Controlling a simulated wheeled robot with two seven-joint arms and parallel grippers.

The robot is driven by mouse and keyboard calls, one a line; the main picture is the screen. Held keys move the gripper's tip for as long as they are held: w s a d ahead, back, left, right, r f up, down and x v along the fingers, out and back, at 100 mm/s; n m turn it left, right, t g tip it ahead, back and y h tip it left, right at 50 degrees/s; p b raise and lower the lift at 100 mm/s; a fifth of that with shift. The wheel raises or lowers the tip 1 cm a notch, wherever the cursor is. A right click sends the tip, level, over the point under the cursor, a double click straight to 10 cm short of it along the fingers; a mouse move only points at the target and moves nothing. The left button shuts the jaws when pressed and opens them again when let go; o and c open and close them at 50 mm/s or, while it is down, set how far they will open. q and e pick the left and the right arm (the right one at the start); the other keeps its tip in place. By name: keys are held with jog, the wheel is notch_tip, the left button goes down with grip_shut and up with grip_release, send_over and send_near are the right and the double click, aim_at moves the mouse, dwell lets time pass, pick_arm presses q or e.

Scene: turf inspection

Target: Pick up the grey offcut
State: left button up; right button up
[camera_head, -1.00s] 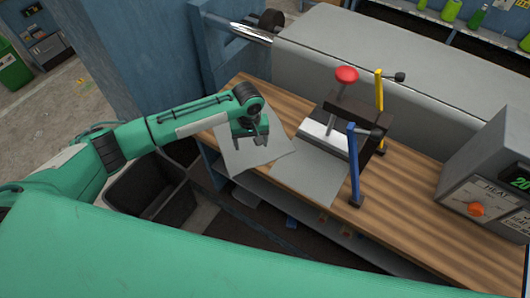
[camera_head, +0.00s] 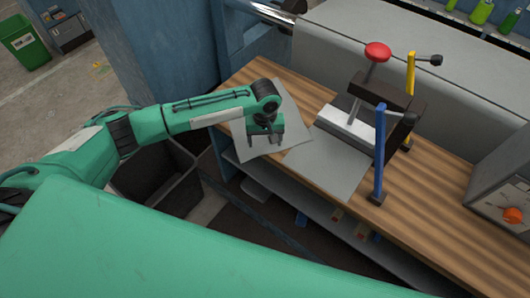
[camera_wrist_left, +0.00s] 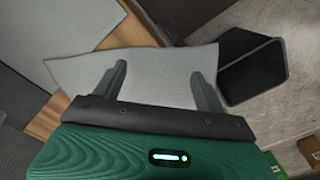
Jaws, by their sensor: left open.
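A flat grey sheet, the offcut (camera_head: 292,118), lies at the left end of the wooden bench, its near edge reaching out past the bench front. My left gripper (camera_head: 266,142) is open and empty over it, hiding its middle. In the left wrist view the offcut (camera_wrist_left: 150,72) spreads between and beyond the two open fingers (camera_wrist_left: 160,67). Whether the fingers touch it I cannot tell. A second grey sheet (camera_head: 328,166) lies to the right, running under the clamp bar. My right gripper is not in view.
The clamp press (camera_head: 345,126) with red knob (camera_head: 377,52), blue lever (camera_head: 379,150) and yellow lever (camera_head: 410,80) stands right of the offcut. A dark open bin (camera_head: 165,190) stands left of the bench. A control box (camera_head: 500,180) is at the right.

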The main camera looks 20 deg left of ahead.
pick_arm(q)
jog(key=shift+f, duration=1)
jog(key=shift+f, duration=0.1)
grip_shut()
notch_tip(320, 180, up, 12)
jog(key=p, duration=1.3)
